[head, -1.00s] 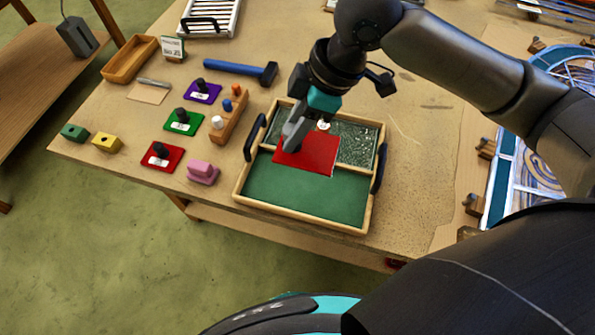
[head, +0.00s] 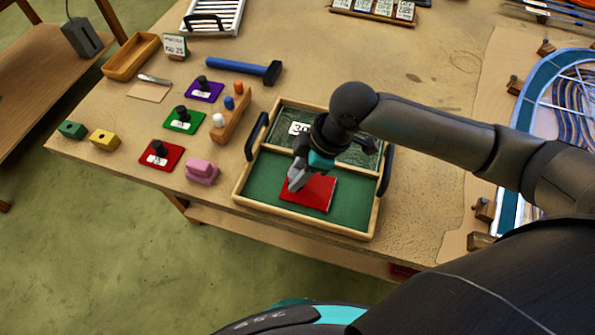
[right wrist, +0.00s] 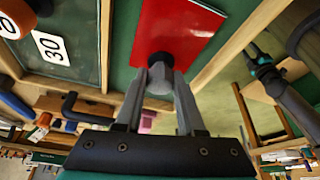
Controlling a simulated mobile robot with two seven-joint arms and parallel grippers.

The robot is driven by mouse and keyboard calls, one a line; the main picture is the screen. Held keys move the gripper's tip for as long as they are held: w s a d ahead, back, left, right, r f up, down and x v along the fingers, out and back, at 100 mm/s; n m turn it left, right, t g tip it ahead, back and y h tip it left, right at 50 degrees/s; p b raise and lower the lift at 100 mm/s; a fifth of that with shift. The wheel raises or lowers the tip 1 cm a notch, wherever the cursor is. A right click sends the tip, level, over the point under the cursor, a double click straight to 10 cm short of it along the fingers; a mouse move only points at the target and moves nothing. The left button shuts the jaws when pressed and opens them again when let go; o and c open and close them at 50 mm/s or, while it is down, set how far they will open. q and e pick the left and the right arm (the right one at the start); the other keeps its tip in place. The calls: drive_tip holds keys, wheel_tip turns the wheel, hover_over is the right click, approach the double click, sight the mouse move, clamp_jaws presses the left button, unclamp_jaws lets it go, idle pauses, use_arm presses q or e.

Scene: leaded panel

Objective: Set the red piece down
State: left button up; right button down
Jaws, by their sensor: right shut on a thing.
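The red piece (head: 312,193) is a flat red sheet with a dark knob on it. It is over the near green compartment of the wooden tray (head: 342,232), low and close to the green floor; I cannot tell whether it touches. My right gripper (head: 295,184) is shut on the knob of the red piece. In the right wrist view the fingers (right wrist: 160,82) close on the grey knob, with the red piece (right wrist: 185,28) beyond it. The tray's far compartment (head: 352,145) holds a dark textured sheet and a white number label.
The tray has dark side handles (head: 256,136). A leaded panel (head: 535,100) lies at right.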

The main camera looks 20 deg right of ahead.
sight(319, 185)
drive_tip(key=c, duration=0.5)
unclamp_jaws()
drive_tip(key=p+v, duration=0.2)
drive_tip(key=v, duration=1)
drive_tip(key=shift+r, duration=0.1)
drive_tip(key=shift+s, duration=0.1)
